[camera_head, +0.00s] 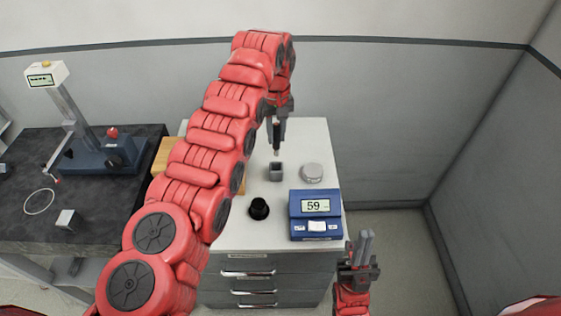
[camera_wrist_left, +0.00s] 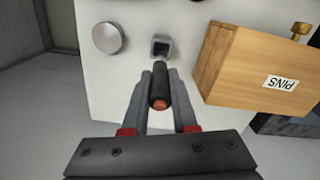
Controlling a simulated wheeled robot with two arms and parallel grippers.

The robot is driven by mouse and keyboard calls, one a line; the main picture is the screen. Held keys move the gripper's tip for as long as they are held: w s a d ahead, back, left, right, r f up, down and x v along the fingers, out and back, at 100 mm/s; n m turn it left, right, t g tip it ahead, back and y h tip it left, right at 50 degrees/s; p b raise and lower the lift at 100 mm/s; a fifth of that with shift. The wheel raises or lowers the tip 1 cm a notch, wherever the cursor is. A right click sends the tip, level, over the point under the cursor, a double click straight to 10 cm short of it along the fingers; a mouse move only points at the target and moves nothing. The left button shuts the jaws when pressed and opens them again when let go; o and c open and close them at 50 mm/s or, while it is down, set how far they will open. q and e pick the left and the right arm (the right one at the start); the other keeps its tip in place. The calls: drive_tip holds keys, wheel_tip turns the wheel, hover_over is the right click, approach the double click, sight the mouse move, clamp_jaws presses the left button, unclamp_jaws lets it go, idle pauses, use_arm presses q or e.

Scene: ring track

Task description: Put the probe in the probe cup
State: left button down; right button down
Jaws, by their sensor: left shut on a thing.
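The probe (camera_head: 276,136) is a dark rod with a paler lower tip, held upright or nearly so. My left gripper (camera_head: 277,120) is shut on it. In the left wrist view the probe (camera_wrist_left: 160,88) lies between the two grey fingers (camera_wrist_left: 160,82), its reddish end toward the camera. The probe cup (camera_head: 276,172) is a small grey square holder on the white cabinet top; it also shows in the left wrist view (camera_wrist_left: 161,46). In the head view the probe's tip appears just above the cup, apart from it. My right gripper (camera_head: 362,247) is low in front, away from both; its finger gap is unclear.
A round silver piece (camera_head: 312,173) is right of the cup. A black knob (camera_head: 259,209) and a blue display unit reading 59 (camera_head: 316,214) stand nearer. A wooden PINS box (camera_wrist_left: 262,66) stands beside the cup. A dark bench (camera_head: 100,195) with a stand device (camera_head: 95,150) is left.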

sight(276, 150)
use_arm(q)
drive_tip(key=shift+s+a+f+p, duration=0.1)
drive_tip(key=shift+s+f+p, duration=0.1)
drive_tip(key=shift+f+p, duration=0.3)
drive_tip(key=shift+s+a+f+p, duration=0.1)
drive_tip(key=shift+s+f+p, duration=0.1)
drive_tip(key=shift+f, duration=0.45)
drive_tip(key=f, duration=0.3)
drive_tip(key=shift+w+d+f+p, duration=0.15)
drive_tip(key=shift+w+f+p, duration=0.1)
drive_tip(key=shift+f+p, duration=0.15)
drive_tip(key=shift+s+f+p, duration=0.1)
drive_tip(key=shift+f+p, duration=0.2)
drive_tip(key=shift+f, duration=1)
drive_tip(key=shift+f, duration=0.15)
drive_tip(key=c, duration=1.2)
unclamp_jaws()
drive_tip(key=shift+f, duration=0.1)
drive_tip(key=o, duration=0.5)
